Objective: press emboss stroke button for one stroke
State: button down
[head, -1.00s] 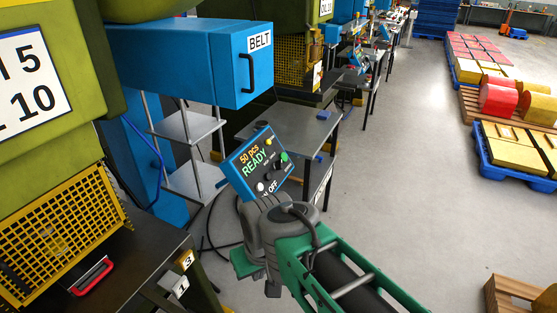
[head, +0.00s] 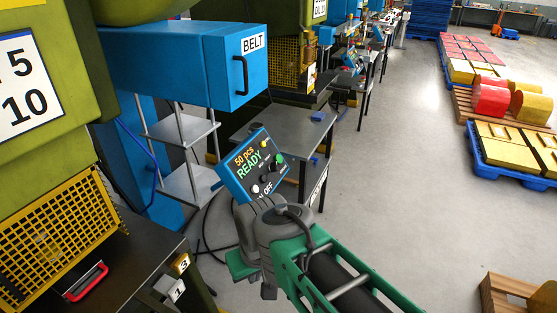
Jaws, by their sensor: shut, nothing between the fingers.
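A tilted blue-framed control panel (head: 249,166) stands near the centre, its dark face reading "50 pcs READY". It carries a yellow light or button (head: 264,143), a green one (head: 278,160), a dark knob (head: 267,177) and a white round control (head: 256,188) near a partly covered "OFF" label. The small labels are too small to read, so I cannot tell which control is the emboss stroke button. My green and grey arm reaches up from the bottom right and covers the panel's lower edge.
A blue box marked "BELT" (head: 190,62) juts out above left of the panel. A green press with a yellow mesh guard (head: 62,237) fills the left. A grey table (head: 292,130) stands behind the panel. Loaded pallets (head: 514,147) stand right; the floor between is clear.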

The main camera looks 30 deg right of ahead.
aim_at(277, 158)
jog(key=z, duration=0.05)
jog(key=k, duration=0.5)
jog(key=z, duration=1.55)
jog(key=i, duration=1.25)
jog(key=u, duration=2.45)
jog(key=i, duration=0.2)
jog(key=u, duration=0.25)
